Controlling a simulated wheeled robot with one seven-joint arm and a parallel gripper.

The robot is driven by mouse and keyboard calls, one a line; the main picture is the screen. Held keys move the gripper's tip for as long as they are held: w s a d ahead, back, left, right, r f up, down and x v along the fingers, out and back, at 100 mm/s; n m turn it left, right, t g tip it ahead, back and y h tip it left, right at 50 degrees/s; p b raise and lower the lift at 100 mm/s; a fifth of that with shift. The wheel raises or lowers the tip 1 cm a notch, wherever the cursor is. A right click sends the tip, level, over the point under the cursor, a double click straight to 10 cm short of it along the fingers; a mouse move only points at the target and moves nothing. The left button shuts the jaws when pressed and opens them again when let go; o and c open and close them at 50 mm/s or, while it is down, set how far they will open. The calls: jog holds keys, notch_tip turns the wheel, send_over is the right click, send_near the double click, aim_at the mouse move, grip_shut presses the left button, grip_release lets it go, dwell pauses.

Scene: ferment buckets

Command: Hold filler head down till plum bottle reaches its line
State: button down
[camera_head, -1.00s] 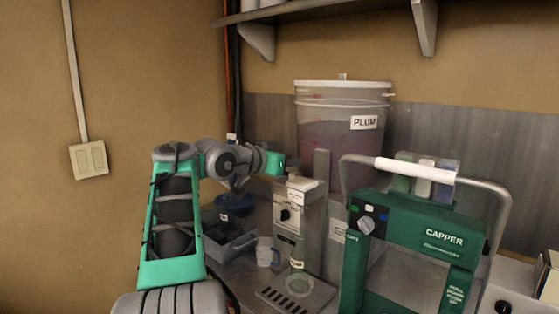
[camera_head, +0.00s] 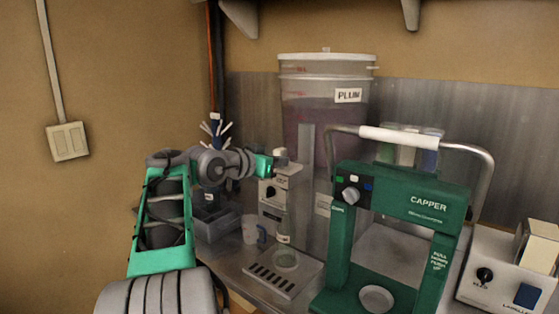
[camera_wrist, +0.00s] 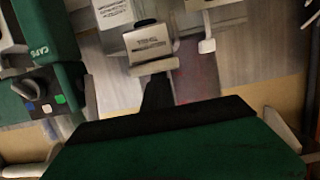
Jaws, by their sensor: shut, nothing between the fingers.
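The filler (camera_head: 283,195) is a pale upright box with a dark knob, standing in front of the PLUM bucket (camera_head: 325,110). A clear bottle (camera_head: 284,228) with a small label stands under it, over the drip tray (camera_head: 265,280). Its fill level and line are too small to tell. My gripper (camera_head: 270,168) is at the upper left of the filler, close to its top. In the wrist view, my shut, empty gripper fingers (camera_wrist: 157,90) point at the labelled filler head (camera_wrist: 150,42). I cannot tell whether they touch it.
The green capper (camera_head: 400,200) with its raised handle stands close on the right. A labeller box (camera_head: 500,270) is beyond it. A grey bin (camera_head: 218,222) and a clear jug (camera_head: 251,230) stand left of the filler. A metal splashback (camera_head: 450,150) runs behind.

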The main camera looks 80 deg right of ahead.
aim_at(279, 185)
notch_tip(279, 185, down, 6)
jog(key=b, duration=0.2)
jog(key=shift+f+b, duration=0.25)
jog(key=shift+b, duration=0.15)
jog(key=shift+f, duration=0.2)
dwell(0.7)
dwell(5.3)
notch_tip(279, 185, up, 6)
jog(key=p, duration=0.4)
jog(key=b+v, duration=0.2)
jog(key=v, duration=0.7)
jog(key=shift+w+a+f, duration=0.2)
jog(key=shift+a, duration=0.25)
